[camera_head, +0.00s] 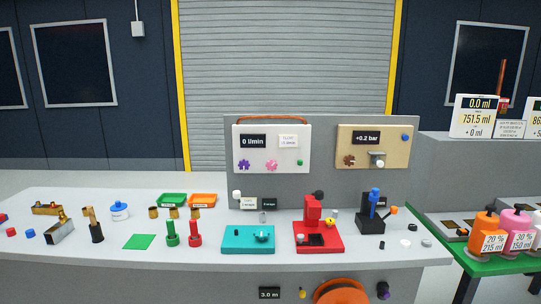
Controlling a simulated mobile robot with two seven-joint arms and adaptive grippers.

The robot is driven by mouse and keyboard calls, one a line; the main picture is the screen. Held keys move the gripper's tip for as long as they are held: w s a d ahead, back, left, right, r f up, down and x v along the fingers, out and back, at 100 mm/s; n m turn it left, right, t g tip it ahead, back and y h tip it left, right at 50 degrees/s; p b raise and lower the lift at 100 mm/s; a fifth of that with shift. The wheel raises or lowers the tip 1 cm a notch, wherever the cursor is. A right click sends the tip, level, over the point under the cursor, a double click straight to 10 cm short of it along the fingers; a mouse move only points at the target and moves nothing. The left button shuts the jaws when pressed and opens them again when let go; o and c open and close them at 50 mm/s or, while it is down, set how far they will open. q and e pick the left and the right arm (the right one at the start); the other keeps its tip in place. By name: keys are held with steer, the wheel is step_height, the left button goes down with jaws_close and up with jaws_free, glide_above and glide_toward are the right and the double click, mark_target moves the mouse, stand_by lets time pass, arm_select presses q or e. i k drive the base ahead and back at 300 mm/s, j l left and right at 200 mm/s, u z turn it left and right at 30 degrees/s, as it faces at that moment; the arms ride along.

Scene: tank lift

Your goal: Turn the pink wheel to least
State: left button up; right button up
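The pink wheel (271,165) is a small scalloped knob low on the white panel (292,138), on the upright grey back wall of the bench. A similar purple wheel (243,165) sits to its left and a small green button (300,163) to its right. The pink wheel's exact turn position cannot be told. Nothing covers it. Neither of my grippers shows in the head view.
A tan panel (398,151) reading +0.2 bar is right of the white panel. On the bench below stand a teal device (235,241), a red device (312,211) and a black stand with a blue top (370,222). Orange and pink bottles stand at far right.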

mark_target(272, 165)
steer(key=i+l+u, duration=0.1)
steer(key=l+u, duration=0.2)
steer(key=u, duration=0.15)
steer(key=i+l+u, duration=0.1)
steer(key=l+u, duration=0.2)
steer(key=u, duration=0.15)
steer(key=l+u, duration=0.25)
steer(key=l, duration=0.85)
